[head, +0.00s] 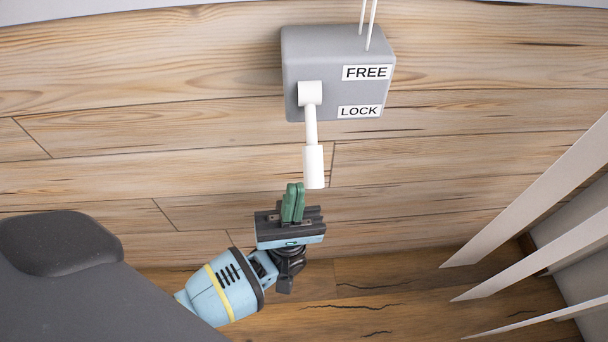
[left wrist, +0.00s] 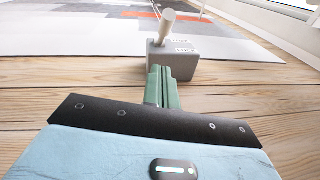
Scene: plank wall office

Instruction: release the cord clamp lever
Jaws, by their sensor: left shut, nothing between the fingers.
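The grey cord clamp box (head: 330,55) is on the plank wall, with a FREE label (head: 367,73) above a LOCK label (head: 359,112). Its white lever (head: 313,160) hangs down from a pivot block, its thick handle end below the box on the LOCK side. My left gripper (head: 294,188) is shut and empty, its green fingertips just below and slightly left of the handle's end, seemingly apart from it. In the left wrist view the clamp box (left wrist: 182,70) and the white lever (left wrist: 167,24) lie beyond the fingers. My right gripper is not in view.
Two thin white cords (head: 368,25) run up from the top of the box. White slats (head: 540,205) slant across the right side. The plank wall around the box is clear.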

